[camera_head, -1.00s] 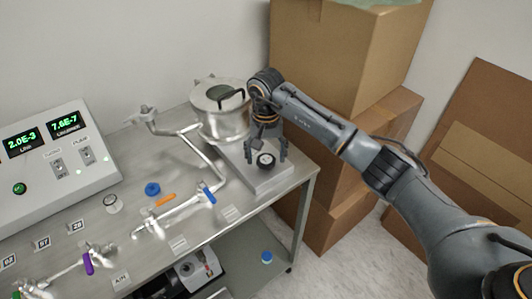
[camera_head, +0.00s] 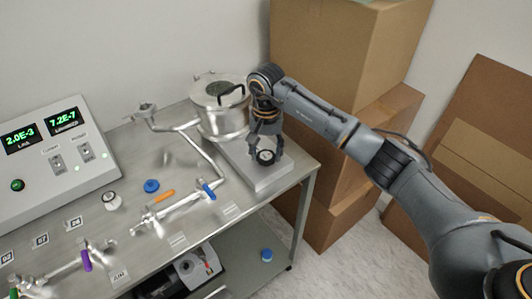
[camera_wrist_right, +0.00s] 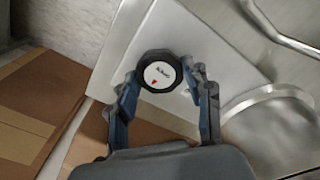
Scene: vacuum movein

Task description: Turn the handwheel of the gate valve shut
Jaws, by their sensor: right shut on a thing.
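The gate valve's handwheel (camera_head: 266,156) is a small black round knob with a white face, on a pale metal block (camera_head: 262,183) at the table's right end. In the right wrist view the handwheel (camera_wrist_right: 160,73) shows a red mark low on its white face. My right gripper (camera_head: 266,152) is above the block, shut on the handwheel, with one finger on each side. In the right wrist view the gripper's fingers (camera_wrist_right: 166,84) reach the rim from both sides. My left gripper is not in view.
A steel chamber (camera_head: 220,105) with a black handle stands just behind the block. A control box (camera_head: 50,150) with green displays is at the left. Pipes and a blue-handled valve (camera_head: 209,191) lie left of the block. Cardboard boxes (camera_head: 325,60) stand beyond the table's right edge.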

